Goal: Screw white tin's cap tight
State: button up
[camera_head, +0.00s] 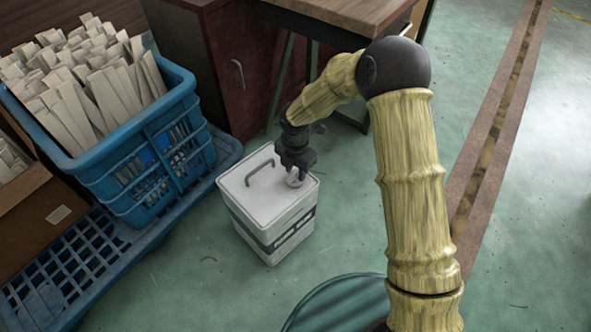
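The white tin (268,213) is a square can with a grey band and a folded carry handle (259,172) on its top. It stands upright on the green floor. Its small pale cap (295,179) is at the right part of the top, partly hidden by my gripper. My gripper (295,172) points down from above, with its fingertips at the cap. The fingers are small and dark, and I cannot tell whether they are closed on the cap or just around it. Whether the cap sits flush is also hidden.
A blue crate (160,155) full of pale strips stands on a blue pallet (60,262) left of the tin. A cardboard box (40,222) is at the far left. A dark red cabinet (225,75) and a wooden-topped table (345,10) stand behind. Open floor lies in front.

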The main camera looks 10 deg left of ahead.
grip_shut()
